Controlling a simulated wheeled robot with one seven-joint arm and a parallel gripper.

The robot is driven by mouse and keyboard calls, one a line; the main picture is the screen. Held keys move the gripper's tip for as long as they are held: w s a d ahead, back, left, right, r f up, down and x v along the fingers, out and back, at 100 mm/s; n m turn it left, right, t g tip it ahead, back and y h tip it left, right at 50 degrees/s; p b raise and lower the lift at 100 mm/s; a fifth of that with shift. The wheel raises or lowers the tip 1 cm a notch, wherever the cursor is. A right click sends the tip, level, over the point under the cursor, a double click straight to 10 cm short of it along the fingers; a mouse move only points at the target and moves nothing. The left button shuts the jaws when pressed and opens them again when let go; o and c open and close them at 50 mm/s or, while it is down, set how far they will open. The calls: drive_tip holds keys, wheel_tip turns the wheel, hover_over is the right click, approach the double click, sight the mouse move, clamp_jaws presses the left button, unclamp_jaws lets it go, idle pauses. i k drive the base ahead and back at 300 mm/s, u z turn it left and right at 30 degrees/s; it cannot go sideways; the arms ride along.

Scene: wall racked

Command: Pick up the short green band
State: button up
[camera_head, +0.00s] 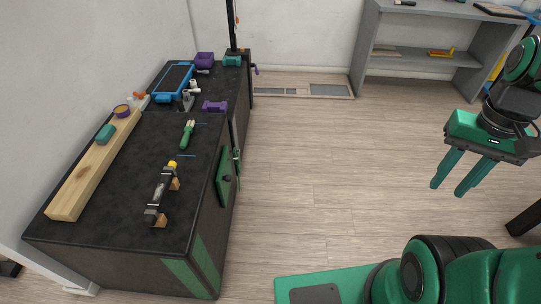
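A short, rounded green piece (105,134), which may be the short green band, lies on the long wooden beam (78,181) at the left of the dark workbench. Another small green piece (232,61) sits at the bench's far end by the black post. I cannot tell for sure which is the band. My gripper (448,191) hangs in the air at the right, over the floor and far from the bench. Its fingers point down, apart, with nothing between them.
The workbench (115,220) also holds a clamp-like tool (160,194), green-handled pliers (187,135), a purple piece (215,106), a blue tray (173,82) and a purple bin (204,59). A grey shelf (420,55) stands at the back. The floor between is clear.

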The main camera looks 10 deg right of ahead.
sight(236, 154)
drive_tip(key=z, duration=1.65)
drive_tip(key=i, duration=2.6)
drive_tip(key=u, duration=2.65)
drive_tip(key=i, duration=0.6)
drive_tip(key=u, duration=0.1)
